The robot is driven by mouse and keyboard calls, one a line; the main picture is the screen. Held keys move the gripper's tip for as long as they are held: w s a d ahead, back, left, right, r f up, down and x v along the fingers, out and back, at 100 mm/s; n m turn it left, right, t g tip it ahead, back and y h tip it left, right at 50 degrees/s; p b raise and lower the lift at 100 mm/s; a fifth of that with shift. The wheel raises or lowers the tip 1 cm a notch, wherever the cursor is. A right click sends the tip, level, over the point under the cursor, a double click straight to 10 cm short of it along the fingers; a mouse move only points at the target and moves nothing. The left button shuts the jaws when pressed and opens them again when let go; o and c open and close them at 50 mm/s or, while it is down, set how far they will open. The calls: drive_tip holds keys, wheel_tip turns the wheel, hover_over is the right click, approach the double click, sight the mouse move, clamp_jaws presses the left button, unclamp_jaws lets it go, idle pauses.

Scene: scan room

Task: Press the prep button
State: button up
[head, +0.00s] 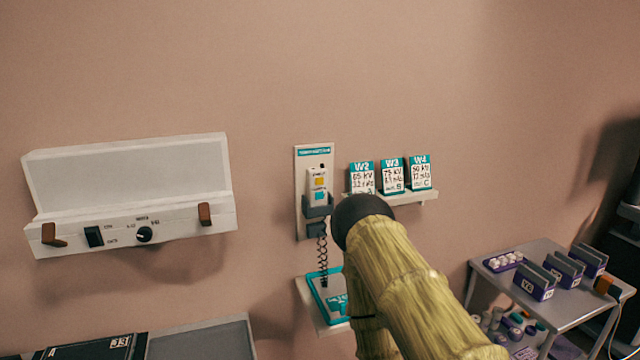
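A wall-mounted hand switch (318,183) hangs upright in a dark holder (318,209) on a pale panel. It has a yellow-orange button (320,182) and a teal part below it, partly inside the holder. The lettering on it is too small to read, so I cannot tell which part is the prep button. A dark coiled cord (323,258) runs down from the holder. My yellow arm with a black rounded joint reaches up from the bottom right, with the joint just right of the holder in the picture. My gripper's fingers do not show.
Three cards marked W2 (361,178), W3 (392,176) and W4 (420,173) stand on a small shelf. A white light box (130,185) is on the left wall. A teal-edged tray (318,303) lies below the cord. A grey cart (530,262) holds purple holders at right.

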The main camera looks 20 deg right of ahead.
clamp_jaws()
idle(1.3)
